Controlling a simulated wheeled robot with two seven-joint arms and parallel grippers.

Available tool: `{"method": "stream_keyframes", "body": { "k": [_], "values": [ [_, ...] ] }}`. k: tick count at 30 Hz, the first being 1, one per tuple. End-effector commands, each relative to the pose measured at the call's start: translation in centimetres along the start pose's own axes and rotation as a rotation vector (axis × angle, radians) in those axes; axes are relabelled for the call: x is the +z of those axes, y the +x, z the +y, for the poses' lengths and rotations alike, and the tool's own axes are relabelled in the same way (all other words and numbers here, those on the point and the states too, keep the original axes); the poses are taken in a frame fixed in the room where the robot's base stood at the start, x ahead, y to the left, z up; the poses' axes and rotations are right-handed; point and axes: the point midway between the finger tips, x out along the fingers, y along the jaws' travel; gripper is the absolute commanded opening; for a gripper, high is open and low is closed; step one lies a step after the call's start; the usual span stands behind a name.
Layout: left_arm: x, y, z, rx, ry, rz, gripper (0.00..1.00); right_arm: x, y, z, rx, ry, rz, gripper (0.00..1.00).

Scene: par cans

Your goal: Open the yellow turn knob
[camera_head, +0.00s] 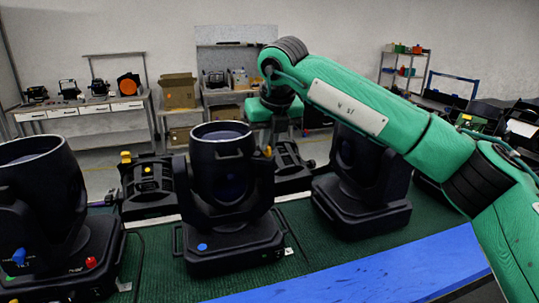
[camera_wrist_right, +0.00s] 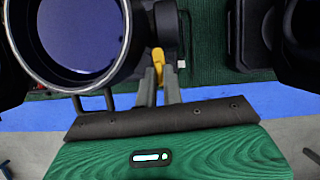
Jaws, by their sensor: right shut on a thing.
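The yellow turn knob (camera_wrist_right: 157,64) sits beside a black moving-head light in the right wrist view. My right gripper (camera_wrist_right: 160,75) has its two grey fingers on either side of the knob and is shut on it. In the head view a small yellow part (camera_head: 267,151) shows at the right side of the middle light (camera_head: 228,185). My green right arm (camera_head: 350,105) reaches in from the right and bends down behind that light's top. Its fingers are hard to make out there. My left gripper is not in view.
Another black light (camera_head: 45,210) stands at left and one (camera_head: 365,190) at right, close to the middle one. They rest on a green mat (camera_head: 310,250) with a blue strip (camera_head: 370,275) in front. Workbenches and cardboard boxes (camera_head: 178,90) stand at the back.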

Motion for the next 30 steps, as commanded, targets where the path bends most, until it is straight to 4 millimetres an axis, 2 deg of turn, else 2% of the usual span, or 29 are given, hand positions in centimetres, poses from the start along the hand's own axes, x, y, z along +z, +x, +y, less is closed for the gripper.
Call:
{"method": "stream_keyframes", "body": {
  "k": [1, 2, 6, 15, 30],
  "values": [
    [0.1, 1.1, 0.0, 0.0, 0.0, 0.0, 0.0, -0.1, 0.3, 0.1, -0.018, 0.039, -0.005, 0.0],
    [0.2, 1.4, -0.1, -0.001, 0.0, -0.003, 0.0, -0.1, 0.3, 0.1, -0.029, 0.065, -0.005, 0.0],
    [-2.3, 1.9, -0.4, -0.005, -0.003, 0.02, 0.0, 0.0, 0.2, 0.2, -0.08, 0.188, -0.005, 0.0],
    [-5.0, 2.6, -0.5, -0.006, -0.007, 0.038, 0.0, 0.1, 0.1, 0.4, -0.176, 0.424, -0.004, 0.0],
    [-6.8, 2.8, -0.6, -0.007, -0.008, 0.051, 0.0, 0.2, 0.0, 0.5, -0.256, 0.621, -0.003, 0.0]
  ]
}}
